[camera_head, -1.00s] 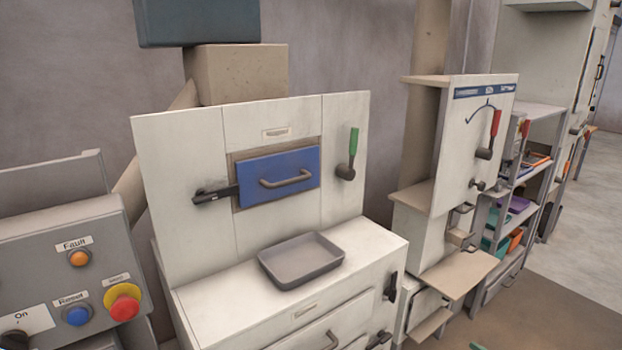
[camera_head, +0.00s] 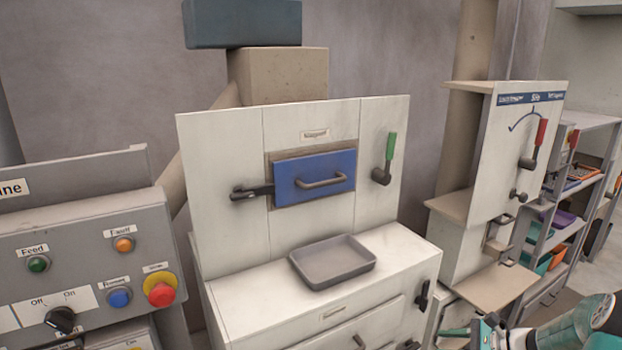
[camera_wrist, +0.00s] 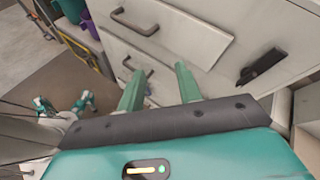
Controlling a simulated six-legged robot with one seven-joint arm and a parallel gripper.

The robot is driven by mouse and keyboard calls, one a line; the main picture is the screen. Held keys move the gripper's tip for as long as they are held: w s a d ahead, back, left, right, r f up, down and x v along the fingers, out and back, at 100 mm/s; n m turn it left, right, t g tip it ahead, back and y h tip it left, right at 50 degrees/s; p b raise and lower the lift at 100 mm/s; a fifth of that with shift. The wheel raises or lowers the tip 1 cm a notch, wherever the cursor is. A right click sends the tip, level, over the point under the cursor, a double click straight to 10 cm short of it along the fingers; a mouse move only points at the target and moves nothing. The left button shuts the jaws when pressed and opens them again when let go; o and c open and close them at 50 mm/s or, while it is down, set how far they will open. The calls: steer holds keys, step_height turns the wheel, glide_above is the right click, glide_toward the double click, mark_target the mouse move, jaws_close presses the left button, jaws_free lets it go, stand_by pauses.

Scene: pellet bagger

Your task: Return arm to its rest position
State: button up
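My arm (camera_head: 565,330), teal and grey, shows at the bottom right of the head view, low in front of the white cabinet. In the wrist view my gripper (camera_wrist: 160,82) has its two green fingers apart with nothing between them. Beyond the fingers are white drawer fronts (camera_wrist: 195,42) with a dark bar handle (camera_wrist: 135,22) and a black latch handle (camera_wrist: 262,68). I cannot tell the exact distance from the fingers to the drawers. One of my legs shows at the left of the wrist view.
A grey tray (camera_head: 332,263) stands empty on the white cabinet below a closed blue hatch (camera_head: 315,177). A control panel (camera_head: 85,265) with buttons is at left. At right stand a lever panel (camera_head: 525,130) and shelves (camera_head: 590,180) with bins. Floor shows at the wrist view's left.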

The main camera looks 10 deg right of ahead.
steer(key=a+r+n+g+h, duration=0.2)
steer(key=a+r+n+g, duration=0.45)
steer(key=a, duration=0.65)
steer(key=s+a+r+n+t+h, duration=0.3)
steer(key=s+a+r+n+h, duration=0.4)
steer(key=s+a+r+n, duration=0.7)
steer(key=s+a+n, duration=0.1)
steer(key=a+n, duration=0.1)
steer(key=a, duration=0.1)
steer(key=shift+s+r+h, duration=0.25)
steer(key=shift+s+h, duration=0.05)
steer(key=shift+s, duration=0.1)
steer(key=shift+o, duration=0.2)
